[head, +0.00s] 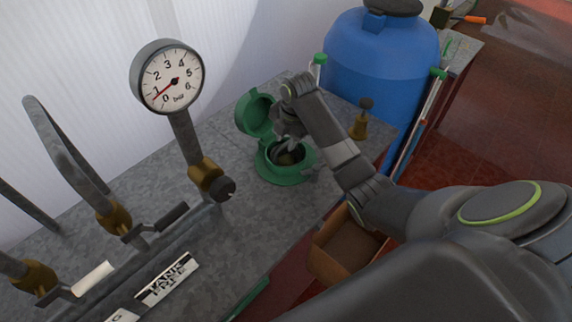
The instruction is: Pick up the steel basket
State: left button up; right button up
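A green round housing (270,165) with its lid (256,114) tipped open stands on the grey bench top. Inside its opening is a dark, brownish-grey shape (289,158); I cannot tell whether this is the steel basket. My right gripper (297,158) reaches down at the housing's opening, with its fingers at the mouth and rim. The fingers are small and partly blend with the housing, so I cannot see whether they are open or shut on anything. My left gripper is not in view.
A pressure gauge (172,78) on a pipe with brass fittings stands left of the housing. A brass valve (360,120) stands to the right, before a blue tank (380,60). A cardboard box (346,246) sits below the bench's front edge.

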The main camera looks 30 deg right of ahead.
aim_at(284, 145)
jog(key=shift+w+a+f+p, duration=0.1)
jog(key=shift+w+f+p, duration=0.15)
jog(key=shift+f, duration=0.8)
jog(key=shift+w+a+f+p, duration=0.1)
jog(key=shift+w+f+p, duration=0.1)
jog(key=shift+f, duration=0.8)
grip_shut()
jog(key=shift+r, duration=0.1)
